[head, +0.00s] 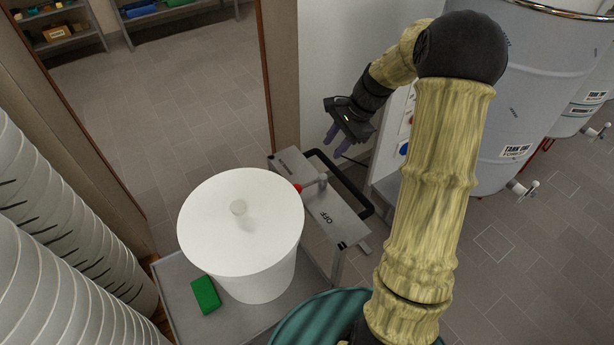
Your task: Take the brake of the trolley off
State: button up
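The trolley (180,290) is a grey flat cart with a black push handle (352,186) at its right end. A grey panel (345,228) by the handle reads "OFF" near its lower end; a label at its upper end is too small to read surely. The brake lever (312,186) is a short grey bar with a red tip, which points left toward the white tub and lies between the two labels. My gripper (335,147) is above and beyond the panel, apart from lever and handle. Its two purple fingers are spread with nothing between them.
A white lidded tub (240,225) and a green block (206,294) stand on the trolley. Large white tanks (530,90) are at the right, ribbed white cylinders (50,240) at the left. Tiled floor is clear through the doorway. A teal round thing (310,325) is at the bottom.

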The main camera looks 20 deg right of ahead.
aim_at(305, 185)
jog(key=shift+w, duration=0.1)
dwell(0.3)
jog(key=p+x, duration=0.3)
jog(key=x, duration=1.4)
jog(key=shift+a+f, duration=0.1)
grip_shut()
